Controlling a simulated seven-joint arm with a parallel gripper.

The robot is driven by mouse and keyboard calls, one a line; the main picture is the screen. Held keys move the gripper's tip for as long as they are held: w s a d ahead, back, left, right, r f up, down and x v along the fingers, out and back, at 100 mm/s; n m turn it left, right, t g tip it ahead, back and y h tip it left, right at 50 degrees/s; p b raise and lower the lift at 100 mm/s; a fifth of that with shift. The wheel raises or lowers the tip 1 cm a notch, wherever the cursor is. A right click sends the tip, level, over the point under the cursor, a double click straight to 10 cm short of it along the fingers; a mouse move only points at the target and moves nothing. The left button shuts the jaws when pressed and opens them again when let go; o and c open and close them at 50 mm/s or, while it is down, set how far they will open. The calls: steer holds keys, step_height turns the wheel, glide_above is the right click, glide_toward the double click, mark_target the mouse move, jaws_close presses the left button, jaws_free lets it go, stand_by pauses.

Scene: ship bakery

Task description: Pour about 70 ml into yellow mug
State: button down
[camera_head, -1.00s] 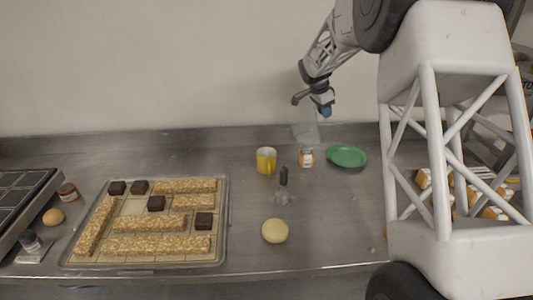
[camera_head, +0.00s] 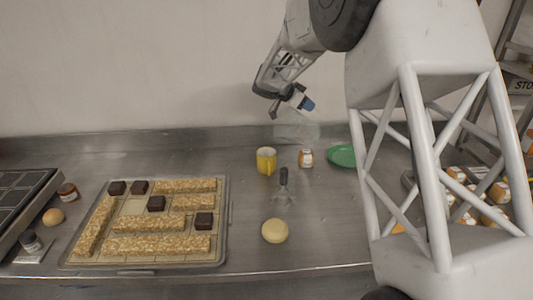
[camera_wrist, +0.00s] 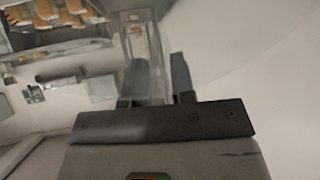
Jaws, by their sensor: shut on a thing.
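The yellow mug (camera_head: 271,163) stands upright on the steel counter; its inside cannot be made out. My gripper (camera_head: 306,104) is in the air above the counter, above and a little right of the mug in the head view. It is shut on a clear, see-through container (camera_head: 292,133), which is faint against the wall and looks tilted. In the wrist view the clear container (camera_wrist: 145,45) sits between the two dark fingers of my gripper (camera_wrist: 158,80). Any liquid in it cannot be made out.
A whisk-like tool (camera_head: 284,185) and a pale round item (camera_head: 275,231) are in front. A tray (camera_head: 226,225) of oat bars and dark cubes lies left.

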steer(key=shift+s+a+r+h, duration=0.1)
steer(key=shift+s+a+h, duration=0.05)
steer(key=shift+a+h, duration=0.55)
steer(key=shift+s+a+f+t+h, duration=0.1)
steer(key=shift+a+f+t+h, duration=0.15)
steer(key=shift+a+t+h, duration=0.1)
steer(key=shift+s+a+f+h, duration=0.15)
steer(key=shift+a+f+h, duration=0.2)
steer(key=shift+a, duration=0.1)
steer(key=shift+a+f, duration=0.1)
steer(key=shift+a, duration=0.15)
steer(key=shift+s+a+r+h, duration=0.2)
steer(key=shift+a+h, duration=0.2)
steer(key=shift+a, duration=0.2)
steer(key=shift+s+a+r+t+h, duration=0.1)
steer(key=shift+a+r+t+h, duration=0.1)
steer(key=shift+a, duration=0.2)
steer(key=shift+s+a+r+t+h, duration=0.1)
steer(key=shift+a+h, duration=0.1)
steer(key=shift+a, duration=0.15)
stand_by(1.2)
